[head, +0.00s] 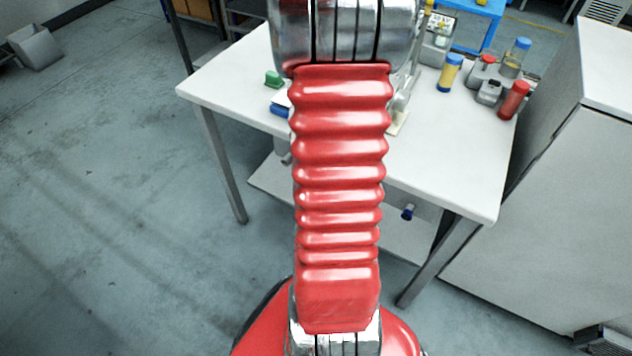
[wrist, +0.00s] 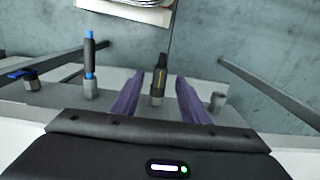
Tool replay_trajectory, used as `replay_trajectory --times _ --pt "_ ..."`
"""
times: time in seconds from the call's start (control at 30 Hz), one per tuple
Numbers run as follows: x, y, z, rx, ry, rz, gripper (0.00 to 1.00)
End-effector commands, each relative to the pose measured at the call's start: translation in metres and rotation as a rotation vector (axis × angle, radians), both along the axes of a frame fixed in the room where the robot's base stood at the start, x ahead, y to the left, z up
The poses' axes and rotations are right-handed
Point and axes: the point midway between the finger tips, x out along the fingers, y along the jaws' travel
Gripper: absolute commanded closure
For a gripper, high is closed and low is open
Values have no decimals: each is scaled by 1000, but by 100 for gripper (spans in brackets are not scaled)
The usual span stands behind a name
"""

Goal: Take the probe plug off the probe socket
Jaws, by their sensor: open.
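In the wrist view a black tapered plug with a yellow mark (wrist: 160,76), likely the probe plug, stands upright in a short grey socket (wrist: 157,98), likely the probe socket. My gripper (wrist: 159,90) is open. Its two purple fingers lie either side of the plug in the picture, with a gap on each side. I cannot tell the depth between the fingers and the plug. In the head view my own red arm hides the gripper and I cannot make out this plug.
A grey-and-blue plug (wrist: 89,55) stands in a socket to the left. An empty socket (wrist: 217,101) is to the right. The white table (head: 450,165) holds a yellow-and-blue bottle (head: 449,73) and a red one (head: 514,100).

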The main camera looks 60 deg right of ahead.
Motion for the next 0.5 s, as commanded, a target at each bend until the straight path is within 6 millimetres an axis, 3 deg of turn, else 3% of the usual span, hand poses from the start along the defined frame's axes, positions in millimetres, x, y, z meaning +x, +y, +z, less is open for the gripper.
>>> replay_trajectory --times 0.2,0.5 --pt "0 1 -25 3 2 0 59" --pt "0 1 -33 0 0 1 59"
